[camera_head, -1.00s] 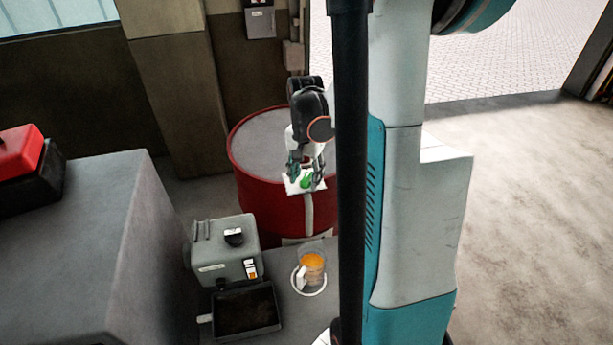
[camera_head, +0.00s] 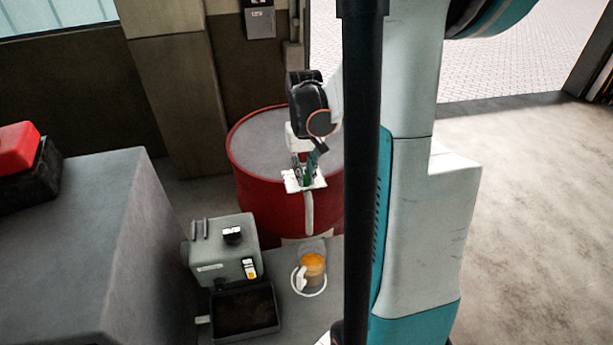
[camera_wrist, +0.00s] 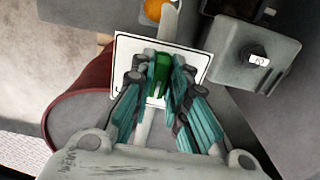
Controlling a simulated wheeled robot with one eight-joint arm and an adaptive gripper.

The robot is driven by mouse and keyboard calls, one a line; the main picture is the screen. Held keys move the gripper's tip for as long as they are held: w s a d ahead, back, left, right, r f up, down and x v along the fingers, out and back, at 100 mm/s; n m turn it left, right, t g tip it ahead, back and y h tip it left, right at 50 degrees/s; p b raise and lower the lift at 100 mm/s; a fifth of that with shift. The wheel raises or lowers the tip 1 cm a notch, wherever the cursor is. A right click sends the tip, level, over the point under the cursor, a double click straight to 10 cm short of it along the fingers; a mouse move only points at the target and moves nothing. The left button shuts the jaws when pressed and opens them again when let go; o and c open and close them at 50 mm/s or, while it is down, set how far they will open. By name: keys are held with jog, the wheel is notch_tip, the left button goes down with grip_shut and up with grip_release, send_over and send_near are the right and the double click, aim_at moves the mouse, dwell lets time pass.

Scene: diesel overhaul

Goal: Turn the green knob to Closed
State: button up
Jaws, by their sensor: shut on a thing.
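The green knob (camera_wrist: 160,75) sits on a white plate (camera_wrist: 126,48) beside the red drum, seen from above in the wrist view. My gripper (camera_wrist: 158,84) is shut on the knob, with one teal finger on each side of it. In the head view the knob (camera_head: 306,181) is a small green patch, mostly hidden by my gripper (camera_head: 305,176). The white plate (camera_head: 319,183) shows around it. I cannot read any position marks on the plate.
The red drum (camera_head: 266,205) stands behind the plate. A grey box with a black knob (camera_head: 215,254), a black tray (camera_head: 245,309) and a clear container of orange liquid (camera_head: 312,266) are nearer. A large grey block (camera_head: 70,230) fills the left. Open floor lies to the right.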

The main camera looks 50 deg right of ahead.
jog(key=n, duration=0.3)
jog(key=shift+a+f+n+b, duration=0.1)
jog(key=shift+n+b, duration=0.25)
jog(key=shift+n, duration=0.05)
jog(key=n, duration=0.4)
jog(key=shift+b, duration=0.3)
jog(key=o, duration=1.5)
jog(key=shift+o, duration=0.2)
notch_tip(320, 180, up, 7)
jog(key=p, duration=0.4)
jog(key=shift+p, duration=0.3)
